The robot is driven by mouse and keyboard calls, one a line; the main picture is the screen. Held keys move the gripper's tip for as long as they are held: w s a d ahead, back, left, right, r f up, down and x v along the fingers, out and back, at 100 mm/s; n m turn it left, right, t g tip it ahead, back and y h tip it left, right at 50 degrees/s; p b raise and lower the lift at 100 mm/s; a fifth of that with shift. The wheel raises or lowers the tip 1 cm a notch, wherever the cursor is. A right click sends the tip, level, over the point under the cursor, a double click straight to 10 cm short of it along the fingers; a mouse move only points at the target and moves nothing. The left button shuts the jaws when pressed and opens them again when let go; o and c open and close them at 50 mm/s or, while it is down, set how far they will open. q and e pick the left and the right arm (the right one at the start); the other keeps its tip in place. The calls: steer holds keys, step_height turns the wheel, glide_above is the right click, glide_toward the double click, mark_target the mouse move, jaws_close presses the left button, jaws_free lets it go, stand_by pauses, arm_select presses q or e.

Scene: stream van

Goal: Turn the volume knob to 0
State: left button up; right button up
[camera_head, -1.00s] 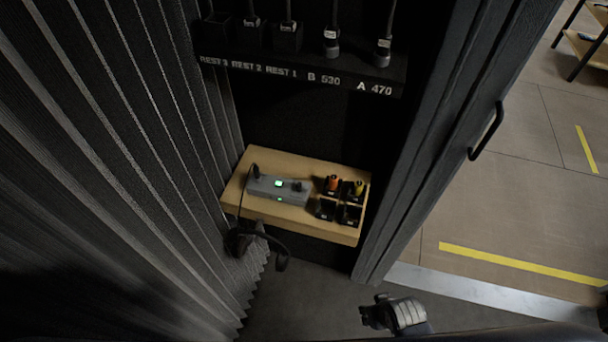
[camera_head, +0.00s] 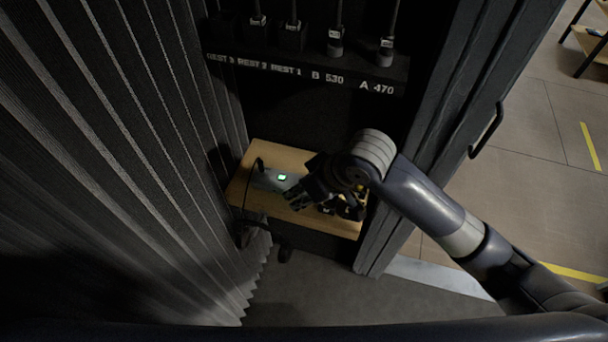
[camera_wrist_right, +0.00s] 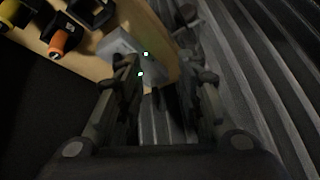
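The grey control box (camera_head: 262,180) with a lit green display sits on the wooden shelf. Its right end, where the knob sat in the earlier head view, is now behind my right gripper (camera_head: 308,190). In the right wrist view the box (camera_wrist_right: 118,45) shows with two green lights beside the left finger. My right gripper (camera_wrist_right: 167,75) has its fingers apart, with nothing seen held between them. I cannot make out the volume knob or its setting, nor whether a finger touches the box. My left gripper is in no view.
The wooden shelf (camera_head: 338,228) also bears small black holders, partly hidden by my arm; an orange-banded item (camera_wrist_right: 61,42) shows at one. A rack (camera_head: 305,70) with labelled microphones hangs above. A pleated curtain (camera_head: 140,160) closes the left side; a door frame (camera_head: 440,130) stands right.

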steer(key=w+d+r+h, duration=0.2)
steer(key=w+d+r, duration=0.1)
steer(key=w, duration=0.3)
steer(key=x, duration=0.3)
steer(key=p+x, duration=0.1)
steer(key=x, duration=0.7)
steer(key=shift+s+f+p, duration=0.1)
steer(key=shift+s+p, duration=0.25)
steer(key=shift+p, duration=0.05)
steer(key=shift+c, duration=0.6)
jaws_close()
